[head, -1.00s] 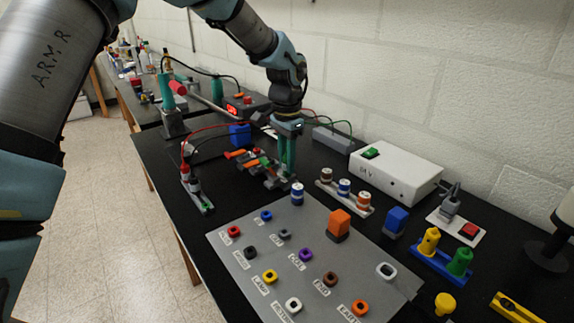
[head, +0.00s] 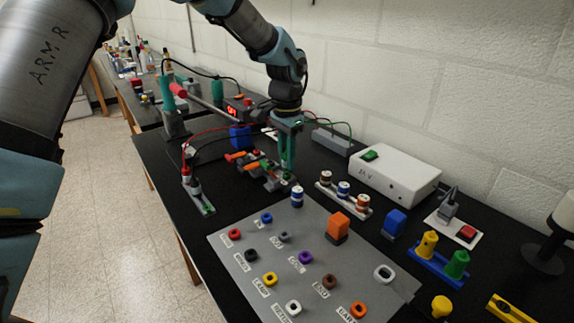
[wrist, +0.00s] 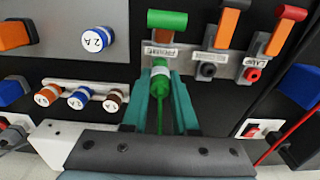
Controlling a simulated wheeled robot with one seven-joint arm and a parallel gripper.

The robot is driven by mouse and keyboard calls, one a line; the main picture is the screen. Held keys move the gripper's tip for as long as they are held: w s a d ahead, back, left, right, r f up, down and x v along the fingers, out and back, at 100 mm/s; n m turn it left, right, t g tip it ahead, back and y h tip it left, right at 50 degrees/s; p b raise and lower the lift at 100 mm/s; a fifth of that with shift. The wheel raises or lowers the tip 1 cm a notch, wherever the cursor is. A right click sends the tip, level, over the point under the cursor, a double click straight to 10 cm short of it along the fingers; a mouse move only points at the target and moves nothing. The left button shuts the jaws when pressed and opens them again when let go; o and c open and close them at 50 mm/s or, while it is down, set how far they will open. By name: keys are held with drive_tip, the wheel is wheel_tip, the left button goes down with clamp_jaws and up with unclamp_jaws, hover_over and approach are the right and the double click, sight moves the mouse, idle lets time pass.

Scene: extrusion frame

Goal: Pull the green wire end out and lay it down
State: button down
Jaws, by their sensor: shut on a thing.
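My gripper (head: 287,170) points down at the far right end of a terminal strip with levers (head: 264,169). In the wrist view, my teal fingers (wrist: 160,90) are closed on the green wire end (wrist: 159,72), a green plug with a pale band. The green wire (wrist: 164,117) runs from it back between the fingers. The plug is right below a green lever (wrist: 167,19) and beside a label on the pale strip (wrist: 192,66). Whether its tip is still inside a socket is hidden. A black socket (wrist: 207,70) and a red socket (wrist: 252,75) lie to its right.
A grey board with coloured rings (head: 250,285) lies in front. A white box (head: 395,178) stands at the right by the wall. A rack of spools (head: 343,191) stands right of my gripper. Bare black table shows left of the strip (head: 165,185).

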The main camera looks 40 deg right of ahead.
drive_tip(key=shift+r+p, duration=1.55)
drive_tip(key=shift+r, duration=0.65)
